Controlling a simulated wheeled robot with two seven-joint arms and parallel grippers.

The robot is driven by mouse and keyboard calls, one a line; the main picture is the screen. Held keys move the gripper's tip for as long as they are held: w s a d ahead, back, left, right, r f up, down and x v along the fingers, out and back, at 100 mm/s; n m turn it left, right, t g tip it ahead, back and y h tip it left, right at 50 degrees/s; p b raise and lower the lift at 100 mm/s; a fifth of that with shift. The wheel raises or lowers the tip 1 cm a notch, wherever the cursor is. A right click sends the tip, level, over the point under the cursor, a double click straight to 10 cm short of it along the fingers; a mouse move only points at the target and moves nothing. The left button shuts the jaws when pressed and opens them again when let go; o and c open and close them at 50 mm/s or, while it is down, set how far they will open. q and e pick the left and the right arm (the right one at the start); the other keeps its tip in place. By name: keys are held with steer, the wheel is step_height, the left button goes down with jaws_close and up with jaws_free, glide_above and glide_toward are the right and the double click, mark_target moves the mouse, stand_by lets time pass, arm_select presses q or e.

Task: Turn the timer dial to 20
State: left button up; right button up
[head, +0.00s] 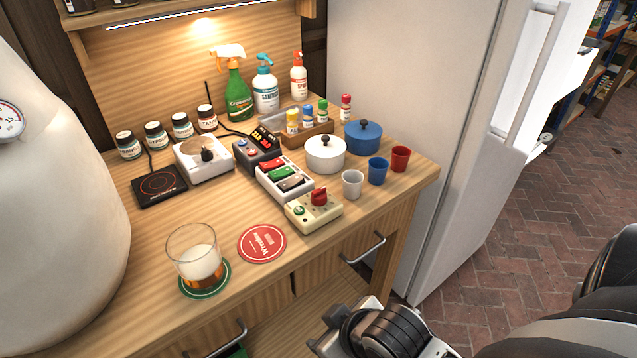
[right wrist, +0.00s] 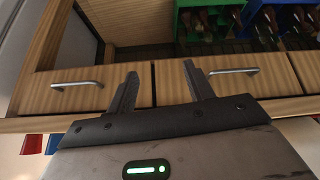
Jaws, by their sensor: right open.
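The dial's numbers are too small to read. My right gripper (right wrist: 160,85) is open and empty in the right wrist view, its two fingers apart before the wooden drawer fronts. In the head view my right arm (head: 385,330) is at the bottom, in front of the counter and apart from the box. My left gripper is not in view.
Behind the box is a switch panel (head: 285,178). A white pot (head: 325,153) and white cup (head: 352,183) stand close by. A red coaster (head: 262,243) and a beer glass (head: 194,258) are to the left. Drawer handles (head: 363,248) stick out below the counter.

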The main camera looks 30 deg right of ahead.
steer(key=w+a+r+n+t+y, duration=0.35)
steer(key=w+r+n+t, duration=0.7)
steer(key=w+r, duration=0.85)
steer(key=s+a+r+n+g+y, duration=0.1)
steer(key=a+r+n+g+y, duration=0.55)
steer(key=n, duration=0.75)
steer(key=s+a+r+n+g+y, duration=0.1)
steer(key=a+r+n+g+y, duration=0.2)
steer(key=a+r+n+y, duration=0.85)
steer(key=n+g+h, duration=0.8)
steer(key=n+h, duration=0.8)
steer(key=h, duration=0.6)
glide_toward(319, 190)
arm_select(q)
steer(key=p, duration=0.1)
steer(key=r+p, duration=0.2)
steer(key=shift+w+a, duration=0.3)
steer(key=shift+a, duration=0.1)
arm_select(e)
step_height(319, 190, down, 10)
steer(key=shift+s+a+r, duration=0.1)
steer(key=shift+r, duration=0.1)
